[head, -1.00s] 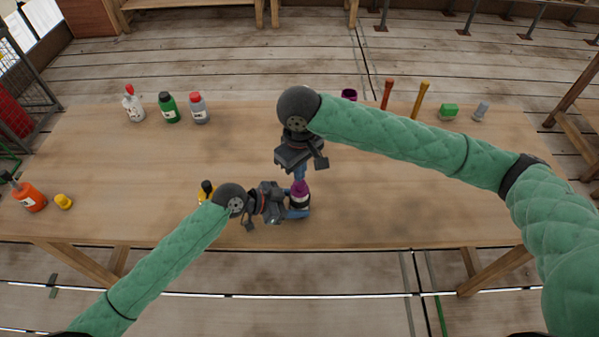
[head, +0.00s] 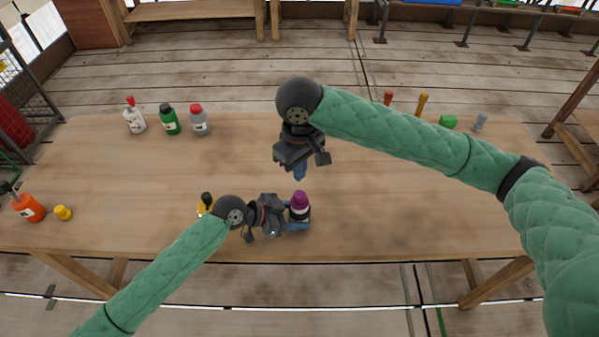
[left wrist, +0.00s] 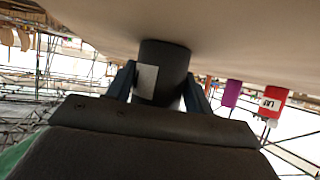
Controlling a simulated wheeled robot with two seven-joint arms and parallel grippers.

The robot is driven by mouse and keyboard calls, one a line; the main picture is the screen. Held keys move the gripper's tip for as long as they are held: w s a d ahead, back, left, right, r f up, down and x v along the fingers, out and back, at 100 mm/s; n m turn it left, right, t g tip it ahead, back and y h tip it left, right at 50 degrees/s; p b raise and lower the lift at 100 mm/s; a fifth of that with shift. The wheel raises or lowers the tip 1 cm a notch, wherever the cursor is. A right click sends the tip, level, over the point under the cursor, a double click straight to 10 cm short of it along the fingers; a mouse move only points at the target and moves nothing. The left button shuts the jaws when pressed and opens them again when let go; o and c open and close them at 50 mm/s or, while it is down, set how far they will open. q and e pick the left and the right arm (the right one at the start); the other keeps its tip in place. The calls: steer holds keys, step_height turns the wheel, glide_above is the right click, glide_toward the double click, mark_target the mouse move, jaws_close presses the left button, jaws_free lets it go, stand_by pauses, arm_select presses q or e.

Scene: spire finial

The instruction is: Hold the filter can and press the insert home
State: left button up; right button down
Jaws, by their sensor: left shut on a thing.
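The filter can (head: 304,213) is a dark upright can near the front middle of the table. My left gripper (head: 299,220) is shut around it from the left side. In the left wrist view the dark can with a pale label (left wrist: 163,72) sits between both fingers. The purple insert (head: 300,199) stands upright on top of the can. How deep it sits inside is hidden. My right gripper (head: 299,173) hangs above the insert, blue fingertips pointing down and close together, with a small gap between them and the insert. It holds nothing visible.
A yellow bottle (head: 206,204) stands close behind my left wrist. Several bottles, including a green one (head: 169,119), stand at the back left. An orange bottle (head: 28,207) and yellow piece (head: 63,213) are far left. A green block (head: 448,121) stands back right. The table's middle right is clear.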

steer(key=shift+r, duration=0.3)
arm_select(q)
steer(key=o, duration=0.8)
steer(key=shift+o, duration=0.2)
